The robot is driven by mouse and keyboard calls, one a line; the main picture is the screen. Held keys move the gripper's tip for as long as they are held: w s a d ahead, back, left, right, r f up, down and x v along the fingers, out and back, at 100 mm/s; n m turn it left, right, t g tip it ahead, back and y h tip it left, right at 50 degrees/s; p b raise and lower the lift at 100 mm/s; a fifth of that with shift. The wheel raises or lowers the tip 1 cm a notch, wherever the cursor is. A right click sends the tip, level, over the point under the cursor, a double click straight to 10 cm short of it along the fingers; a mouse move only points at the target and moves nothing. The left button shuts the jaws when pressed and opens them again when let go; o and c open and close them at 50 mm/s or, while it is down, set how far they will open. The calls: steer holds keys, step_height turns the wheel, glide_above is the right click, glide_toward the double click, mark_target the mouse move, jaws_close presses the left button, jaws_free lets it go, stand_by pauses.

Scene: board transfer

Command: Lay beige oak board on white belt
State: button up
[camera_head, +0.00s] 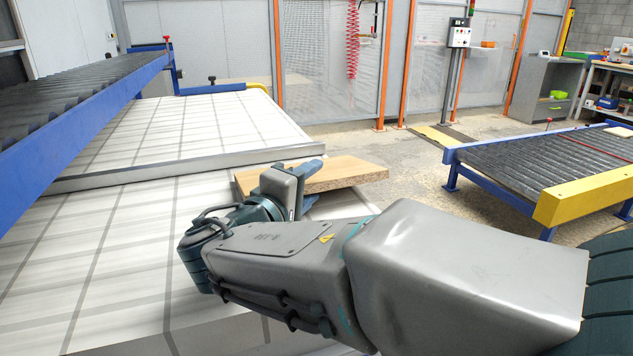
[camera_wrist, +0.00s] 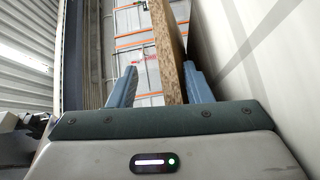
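The beige oak board (camera_head: 345,173) lies roughly flat near the right edge of the white belt (camera_head: 110,230), with its right end reaching out towards the aisle. My gripper (camera_head: 312,182) is at the board's near side. In the wrist view, the speckled edge of the board (camera_wrist: 170,50) stands between the two blue fingers of my gripper (camera_wrist: 160,88). A clear gap shows between the board and the left finger; the board is close to the right finger. My wrist hides part of the board, and whether it touches the belt cannot be told.
A second white surface (camera_head: 190,128) lies beyond a metal rail (camera_head: 180,168). A blue-framed roller conveyor (camera_head: 90,105) runs above at the left. Another roller conveyor (camera_head: 540,160) with a yellow end beam (camera_head: 585,197) stands at right, across open floor (camera_head: 410,160).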

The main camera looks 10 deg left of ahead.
mark_target(309, 215)
steer(key=shift+s+f+g, duration=0.15)
steer(key=shift+f+g, duration=0.15)
steer(key=shift+f, duration=1.2)
steer(key=shift+d+r+p, duration=0.1)
steer(key=shift+p, duration=0.5)
steer(key=g+p, duration=0.2)
steer(key=p, duration=0.1)
steer(key=shift+w+a+n+y, duration=0.2)
steer(key=shift+w+n+y, duration=0.1)
steer(key=shift+y, duration=0.1)
steer(key=p, duration=0.1)
steer(key=g+p, duration=0.1)
steer(key=shift+s+a+r+p, duration=0.2)
steer(key=shift+s+p, duration=0.1)
steer(key=shift+s, duration=0.1)
steer(key=shift+r+g+y+p, duration=0.15)
steer(key=shift+g+y+p, duration=0.25)
steer(key=shift+g+p, duration=0.5)
steer(key=shift+d+p, duration=0.1)
steer(key=shift+p, duration=0.45)
steer(key=g+p, duration=0.1)
steer(key=p, duration=0.2)
steer(key=g+y+p, duration=0.1)
steer(key=g+p, duration=0.1)
steer(key=p, duration=0.2)
steer(key=shift+s+r, duration=0.15)
steer(key=shift+r, duration=0.1)
